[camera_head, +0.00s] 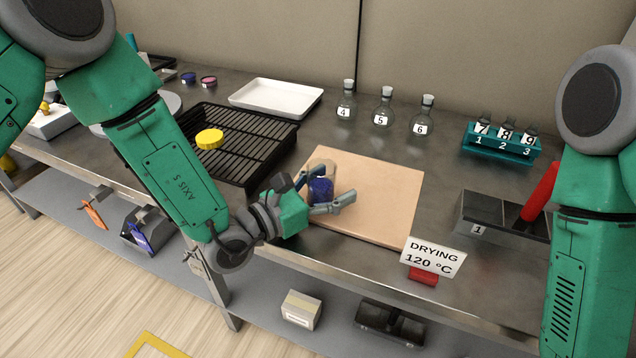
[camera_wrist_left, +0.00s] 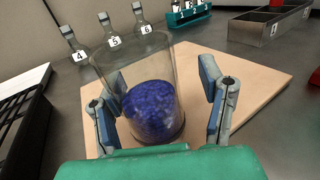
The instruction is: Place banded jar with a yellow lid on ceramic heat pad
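A clear glass jar (camera_head: 321,187) with blue granules in its lower part stands on the tan square pad (camera_head: 385,190), near its left front edge. In the left wrist view the jar (camera_wrist_left: 152,110) is upright with no lid on its mouth. My left gripper (camera_head: 322,196) is low over the pad, its fingers spread on either side of the jar; a gap shows between jar and right finger. A yellow lid (camera_head: 209,138) shows on the black rack (camera_head: 255,155); I see no jar body under it. My right gripper is out of the head view.
Round flasks (camera_head: 383,108) stand behind the pad. A teal rack (camera_head: 500,143) is at the back right. A grey bin (camera_head: 485,215) and a drying sign (camera_head: 432,257) are right of the pad. A white tray (camera_head: 276,98) lies behind the black rack. The pad's right side is bare.

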